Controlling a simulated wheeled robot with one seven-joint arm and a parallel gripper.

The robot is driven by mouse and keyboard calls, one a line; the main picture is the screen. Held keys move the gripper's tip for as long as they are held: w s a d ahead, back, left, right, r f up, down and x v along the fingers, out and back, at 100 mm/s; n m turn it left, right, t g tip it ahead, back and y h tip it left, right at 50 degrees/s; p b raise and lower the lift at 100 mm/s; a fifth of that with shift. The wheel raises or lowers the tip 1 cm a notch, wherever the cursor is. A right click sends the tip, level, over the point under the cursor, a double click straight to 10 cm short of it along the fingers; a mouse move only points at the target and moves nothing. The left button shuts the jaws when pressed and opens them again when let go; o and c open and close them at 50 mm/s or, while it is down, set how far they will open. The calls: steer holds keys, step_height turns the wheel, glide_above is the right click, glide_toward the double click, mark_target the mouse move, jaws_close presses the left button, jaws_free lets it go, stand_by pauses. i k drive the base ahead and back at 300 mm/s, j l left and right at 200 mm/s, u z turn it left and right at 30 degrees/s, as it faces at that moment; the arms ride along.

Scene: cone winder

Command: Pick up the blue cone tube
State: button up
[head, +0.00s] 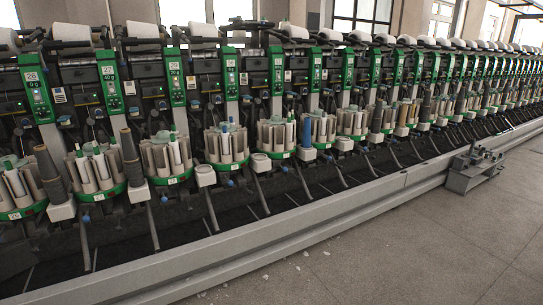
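A blue cone tube (307,134) stands upright on a small white block (306,154) in front of the winder, in the middle of the head view. It is between two round green-rimmed magazines that hold pale tubes. My gripper is not in view.
The long winding machine fills the left and back, with green numbered panels (108,82) and white cones on top. Dark grey tubes (131,157) stand on other blocks. A low grey rail (260,240) runs along the front. A small metal cart (473,168) stands at right. Nearby floor is open.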

mark_target(307, 141)
steer(key=i+j, duration=0.2)
steer(key=i, duration=0.25)
steer(key=i+j+u, duration=0.1)
steer(key=i+j, duration=0.15)
steer(key=i, duration=0.2)
steer(key=i+j, duration=0.15)
steer(key=i, duration=0.3)
steer(key=i+j, duration=0.2)
steer(key=i, duration=0.25)
steer(key=i+l, duration=0.15)
steer(key=i, duration=0.35)
steer(key=i+l+u, duration=0.1)
steer(key=i, duration=0.35)
steer(key=i+l, duration=0.3)
steer(key=i, duration=0.2)
steer(key=i+l, duration=0.2)
steer(key=i, duration=0.3)
steer(key=j+u, duration=0.05)
